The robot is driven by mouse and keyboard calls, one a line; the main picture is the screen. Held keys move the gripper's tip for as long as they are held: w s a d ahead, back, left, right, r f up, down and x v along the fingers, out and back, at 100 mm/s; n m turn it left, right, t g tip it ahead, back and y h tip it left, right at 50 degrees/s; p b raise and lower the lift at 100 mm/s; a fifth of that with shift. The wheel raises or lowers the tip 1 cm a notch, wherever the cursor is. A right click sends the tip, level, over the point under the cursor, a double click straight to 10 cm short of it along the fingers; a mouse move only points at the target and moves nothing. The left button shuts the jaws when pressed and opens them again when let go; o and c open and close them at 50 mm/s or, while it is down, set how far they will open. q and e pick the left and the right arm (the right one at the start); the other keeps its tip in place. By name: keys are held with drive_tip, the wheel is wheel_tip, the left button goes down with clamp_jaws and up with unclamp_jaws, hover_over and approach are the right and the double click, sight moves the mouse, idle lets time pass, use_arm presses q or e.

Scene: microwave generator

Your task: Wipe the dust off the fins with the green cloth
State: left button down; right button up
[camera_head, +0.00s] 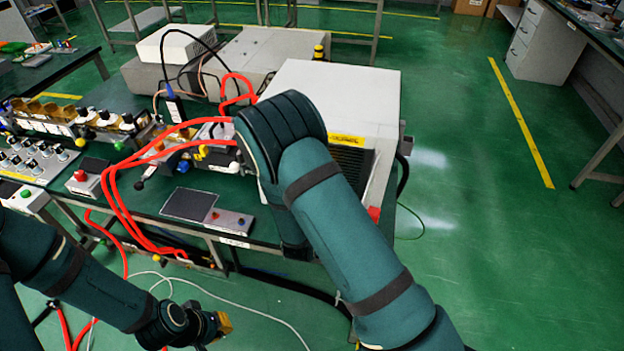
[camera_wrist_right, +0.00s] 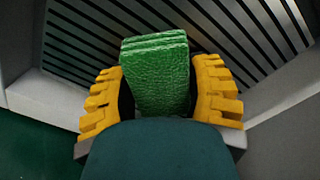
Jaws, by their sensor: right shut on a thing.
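The green cloth (camera_wrist_right: 155,75) is a folded, textured pad between the yellow fingers of my right gripper (camera_wrist_right: 158,68), which is shut on it. The dark fins (camera_wrist_right: 262,42) are slanted slats behind the cloth in the right wrist view. The cloth is in front of the fins; I cannot tell whether it touches them, and no dust can be made out. In the head view the fins (camera_head: 350,160) show partly on the front of the white cabinet, with my right arm covering the rest and hiding the right gripper. My left gripper (camera_head: 222,324) hangs low in front of the bench, its jaws unclear.
The white cabinet (camera_head: 335,88) stands on the green bench. Red hoses (camera_head: 120,205) loop over the bench's left part and front edge. A flat dark panel (camera_head: 188,205) lies near the front edge. The floor (camera_head: 470,200) to the right is clear.

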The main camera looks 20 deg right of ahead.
drive_tip(key=shift+s+d+p, duration=0.15)
drive_tip(key=shift+s+d, duration=0.4)
drive_tip(key=shift+d, duration=0.25)
drive_tip(key=shift+s+d+p, duration=0.15)
drive_tip(key=shift+s+d, duration=0.35)
drive_tip(key=shift+d, duration=0.35)
drive_tip(key=shift+s+d+p, duration=0.15)
drive_tip(key=shift+s+d, duration=0.4)
drive_tip(key=shift+d, duration=0.25)
drive_tip(key=shift+w+a+r+p, duration=0.35)
drive_tip(key=shift+w+a, duration=0.4)
drive_tip(key=shift+a, duration=0.4)
drive_tip(key=shift+w+a+r+p, duration=0.25)
drive_tip(key=shift+w+a+p, duration=0.35)
drive_tip(key=shift+a, duration=0.5)
drive_tip(key=shift+w+a+r+p, duration=0.3)
drive_tip(key=shift+w+a, duration=0.55)
drive_tip(key=shift+a, duration=0.3)
drive_tip(key=shift+w+a+r+p, duration=0.75)
drive_tip(key=shift+w+a+r, duration=0.3)
drive_tip(key=shift+a, duration=0.55)
drive_tip(key=shift+s+d+f+p, duration=0.1)
drive_tip(key=shift+s+d, duration=0.25)
drive_tip(key=shift+d, duration=0.25)
drive_tip(key=shift+s+d+p, duration=0.15)
drive_tip(key=shift+s+d, duration=0.15)
drive_tip(key=shift+d, duration=0.35)
drive_tip(key=shift+s+d+f+p, duration=0.1)
drive_tip(key=shift+s+d, duration=0.25)
drive_tip(key=shift+d, duration=0.25)
